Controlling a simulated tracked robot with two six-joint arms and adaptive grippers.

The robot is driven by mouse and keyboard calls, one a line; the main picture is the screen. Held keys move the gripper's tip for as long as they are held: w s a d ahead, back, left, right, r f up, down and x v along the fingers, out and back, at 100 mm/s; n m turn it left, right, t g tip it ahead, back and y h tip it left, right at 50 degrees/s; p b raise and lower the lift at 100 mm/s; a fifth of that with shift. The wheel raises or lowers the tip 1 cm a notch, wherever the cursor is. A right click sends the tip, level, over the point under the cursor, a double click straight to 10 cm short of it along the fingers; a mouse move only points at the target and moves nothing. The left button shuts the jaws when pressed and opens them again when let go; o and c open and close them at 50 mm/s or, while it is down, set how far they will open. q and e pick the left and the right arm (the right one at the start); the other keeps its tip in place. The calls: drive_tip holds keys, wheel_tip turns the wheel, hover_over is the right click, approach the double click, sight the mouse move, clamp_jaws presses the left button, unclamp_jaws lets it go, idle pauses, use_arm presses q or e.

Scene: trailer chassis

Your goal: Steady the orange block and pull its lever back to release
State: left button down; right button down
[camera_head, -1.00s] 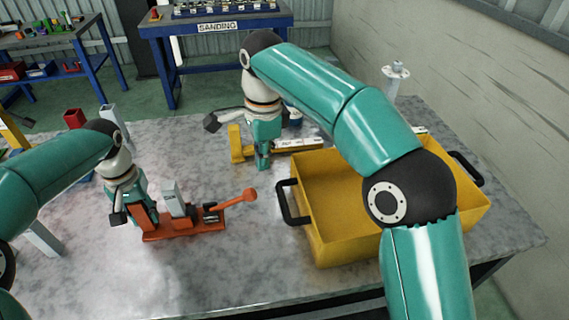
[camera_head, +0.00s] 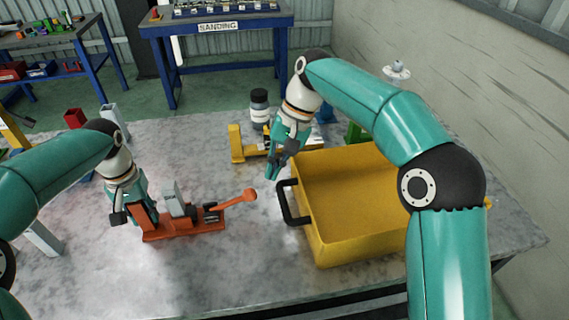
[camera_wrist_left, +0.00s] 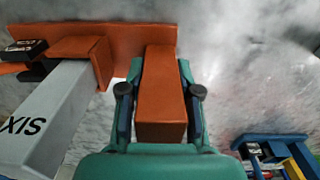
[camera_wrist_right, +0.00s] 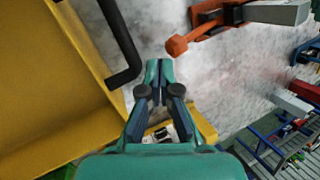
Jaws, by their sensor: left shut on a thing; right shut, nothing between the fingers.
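The orange block (camera_head: 185,228) lies on the grey table, with a grey bar (camera_head: 172,198) marked with lettering standing in it. Its lever (camera_head: 234,199) sticks out to the right and ends in a knob. My left gripper (camera_head: 148,217) is shut on the block's upright end post, which shows between the fingers in the left wrist view (camera_wrist_left: 160,95). My right gripper (camera_head: 270,172) is shut and empty, above the table beyond the knob and beside the yellow bin. In the right wrist view the knob (camera_wrist_right: 177,46) lies ahead of the shut fingertips (camera_wrist_right: 158,75), apart from them.
A yellow bin (camera_head: 335,245) with black handles stands at the right; its near handle (camera_head: 290,205) is close to my right gripper. A yellow block (camera_head: 236,145) and a dark-capped bottle (camera_head: 259,108) stand behind. The table in front of the orange block is clear.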

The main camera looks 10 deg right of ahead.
drive_tip(key=n, duration=0.2)
drive_tip(key=d+n+y, duration=0.1)
drive_tip(key=n, duration=0.1)
drive_tip(key=shift+w+f, duration=0.1)
drive_tip(key=n+y, duration=0.1)
drive_tip(key=n, duration=0.1)
drive_tip(key=n+y, duration=0.1)
drive_tip(key=n, duration=0.1)
drive_tip(key=shift+w+d+n, duration=0.1)
drive_tip(key=shift+d+n, duration=0.2)
drive_tip(key=shift+d, duration=0.05)
drive_tip(key=n, duration=0.2)
drive_tip(key=d+n+y, duration=0.1)
drive_tip(key=n, duration=0.1)
drive_tip(key=shift+w+f, duration=0.15)
drive_tip(key=shift+w, duration=0.05)
drive_tip(key=n, duration=0.1)
drive_tip(key=n+y, duration=0.1)
drive_tip(key=n, duration=0.1)
drive_tip(key=shift+w+d+f+n+t+y, duration=0.2)
drive_tip(key=shift+d+n+t+y, duration=0.1)
drive_tip(key=shift+a, duration=0.1)
